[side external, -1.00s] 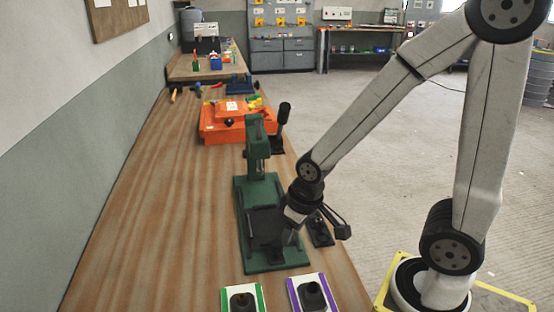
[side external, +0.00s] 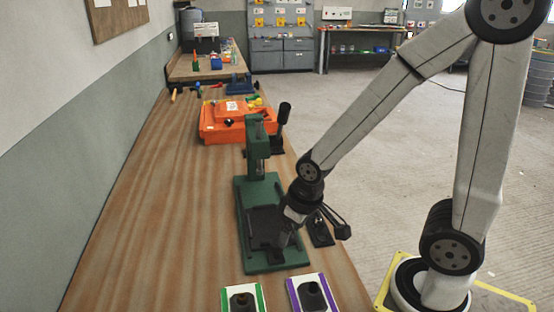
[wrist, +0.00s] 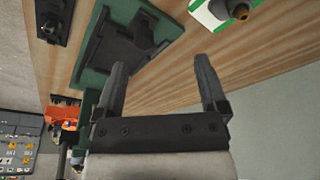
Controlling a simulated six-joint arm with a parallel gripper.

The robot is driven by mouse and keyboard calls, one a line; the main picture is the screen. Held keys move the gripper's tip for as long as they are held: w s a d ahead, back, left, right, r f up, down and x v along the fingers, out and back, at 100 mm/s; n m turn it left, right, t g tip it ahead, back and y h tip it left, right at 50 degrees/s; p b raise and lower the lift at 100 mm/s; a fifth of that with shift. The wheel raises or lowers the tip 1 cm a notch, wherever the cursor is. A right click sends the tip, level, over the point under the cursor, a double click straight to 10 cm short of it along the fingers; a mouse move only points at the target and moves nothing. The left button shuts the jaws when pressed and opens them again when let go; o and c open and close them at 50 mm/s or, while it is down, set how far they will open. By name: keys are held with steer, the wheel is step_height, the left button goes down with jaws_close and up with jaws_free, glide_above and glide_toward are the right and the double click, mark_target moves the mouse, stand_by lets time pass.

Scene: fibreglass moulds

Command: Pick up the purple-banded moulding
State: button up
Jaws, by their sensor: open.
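The purple-banded moulding (side external: 312,294) is a dark, raised piece on a white plate with purple side strips, at the bottom of the side view, cut by the frame edge. It does not show in the wrist view. A like piece with green strips (side external: 243,299) lies to its left, and part of it shows at the top of the wrist view (wrist: 225,10). My gripper (wrist: 163,72) is open, with nothing between its fingers. In the side view it is over the front part of the green press, behind the purple-banded moulding and apart from it.
The green press (side external: 257,185), with an upright column and black lever, stands on the wooden bench close to my gripper. A black fixture (side external: 320,230) stands right of it. An orange case (side external: 222,122) lies farther back. The bench's left side is bare.

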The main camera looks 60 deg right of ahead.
steer(key=m+g+y, duration=0.3)
steer(key=m+g, duration=0.3)
steer(key=m, duration=0.3)
glide_above(312, 282)
steer(key=w+d, duration=0.2)
step_height(312, 282, down, 7)
steer(key=shift+s+r, duration=0.1)
steer(key=shift+s, duration=0.05)
steer(key=shift+x, duration=1.3)
steer(key=shift+x, duration=2.55)
